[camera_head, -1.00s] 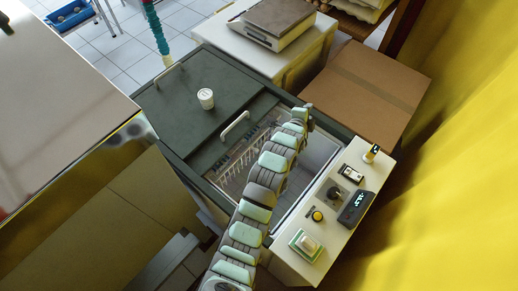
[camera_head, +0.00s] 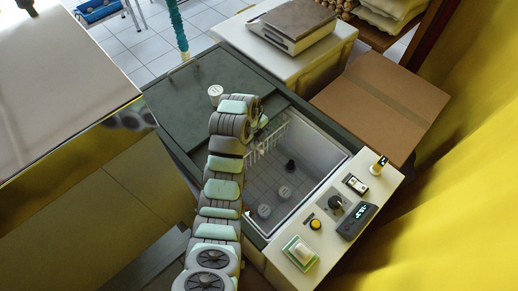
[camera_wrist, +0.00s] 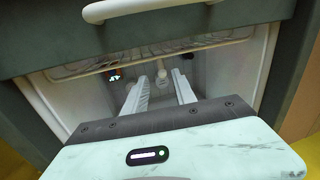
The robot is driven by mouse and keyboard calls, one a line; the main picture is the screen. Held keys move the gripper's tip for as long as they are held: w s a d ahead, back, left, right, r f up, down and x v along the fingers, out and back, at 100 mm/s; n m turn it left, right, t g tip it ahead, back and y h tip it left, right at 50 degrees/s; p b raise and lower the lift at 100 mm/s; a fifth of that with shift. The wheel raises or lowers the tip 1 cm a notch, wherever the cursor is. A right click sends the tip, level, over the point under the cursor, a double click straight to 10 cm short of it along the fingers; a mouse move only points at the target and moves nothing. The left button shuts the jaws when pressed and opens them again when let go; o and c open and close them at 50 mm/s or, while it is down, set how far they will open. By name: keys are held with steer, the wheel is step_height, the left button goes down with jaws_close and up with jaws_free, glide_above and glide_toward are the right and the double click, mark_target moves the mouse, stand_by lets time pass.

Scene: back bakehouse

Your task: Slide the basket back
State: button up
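A white wire basket (camera_head: 268,138) hangs inside the open part of the chest freezer (camera_head: 318,165), at the edge of the dark lid (camera_head: 178,112). In the wrist view its wire rim (camera_wrist: 165,53) runs across, just under the lid's white handle (camera_wrist: 150,8). My gripper (camera_wrist: 159,80) points into the freezer with its two pale fingers apart and nothing seen between them. The fingertips look below and in front of the basket rim; I cannot tell whether they touch it.
Several small items, one a dark knob (camera_head: 291,166), lie in the freezer. A control panel (camera_head: 330,215) edges the near right side. A cardboard box (camera_head: 385,100) and a steel counter (camera_head: 65,85) flank the freezer.

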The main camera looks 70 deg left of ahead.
mark_target(259, 150)
steer(key=shift+w+a+f+p, duration=0.1)
steer(key=shift+w+f+p, duration=0.1)
steer(key=shift+f, duration=0.75)
steer(key=shift+w+a+f+p, duration=0.1)
steer(key=shift+w+f, duration=0.1)
steer(key=shift+f, duration=0.8)
steer(key=shift+w+a+f+p, duration=0.1)
steer(key=shift+w+f+p, duration=0.1)
steer(key=shift+f, duration=0.75)
steer(key=shift+c, duration=0.2)
jaws_close()
